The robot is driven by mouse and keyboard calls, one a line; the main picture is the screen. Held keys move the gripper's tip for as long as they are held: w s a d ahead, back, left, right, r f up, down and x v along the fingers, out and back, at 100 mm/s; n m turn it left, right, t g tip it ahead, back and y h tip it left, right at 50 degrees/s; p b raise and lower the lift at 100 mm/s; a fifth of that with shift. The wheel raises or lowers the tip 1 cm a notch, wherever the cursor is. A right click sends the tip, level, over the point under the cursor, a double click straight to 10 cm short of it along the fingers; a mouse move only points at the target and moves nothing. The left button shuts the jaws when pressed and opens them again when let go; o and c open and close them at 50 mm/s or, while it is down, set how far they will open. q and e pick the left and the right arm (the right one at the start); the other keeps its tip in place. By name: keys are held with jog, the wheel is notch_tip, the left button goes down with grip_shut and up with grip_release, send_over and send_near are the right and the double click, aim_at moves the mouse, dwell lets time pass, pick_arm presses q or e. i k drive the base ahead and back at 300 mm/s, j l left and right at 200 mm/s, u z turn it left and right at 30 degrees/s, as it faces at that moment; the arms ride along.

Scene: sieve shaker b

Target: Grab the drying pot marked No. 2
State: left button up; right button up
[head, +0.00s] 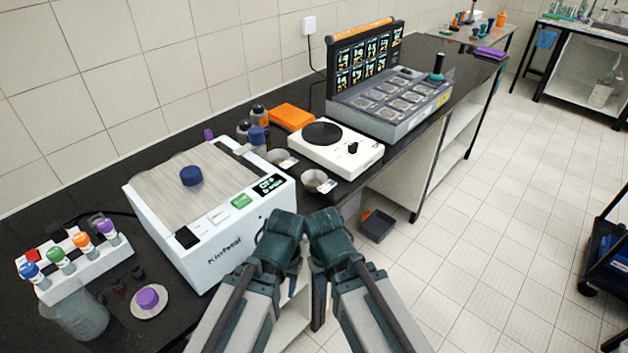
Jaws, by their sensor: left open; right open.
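Two small round metal pots stand on the black bench, one (317,180) at the front edge by the white hotplate and one (278,158) behind it, left of the hotplate. Each has a small pale label card beside it. The markings are too small to read, so I cannot tell which is No. 2. My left gripper (284,228) and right gripper (328,228) are side by side at lower centre, in front of the bench. Their fingers are hard to make out. Both appear empty and apart from the pots.
The white boxy machine (225,212) with a blue knob stands left of the pots. The hotplate (350,158) and a grey multi-well block (390,105) are to the right. An orange box (291,117) lies behind. A tube rack (75,262) stands far left.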

aim_at(280, 158)
jog(key=l, duration=0.65)
jog(key=i+l+z, duration=0.1)
jog(key=l, duration=0.6)
jog(key=i+l, duration=0.1)
jog(key=l, duration=0.55)
jog(key=i+j, duration=0.15)
jog(key=j, duration=0.15)
jog(key=i+j, duration=0.2)
jog(key=j+z, duration=0.05)
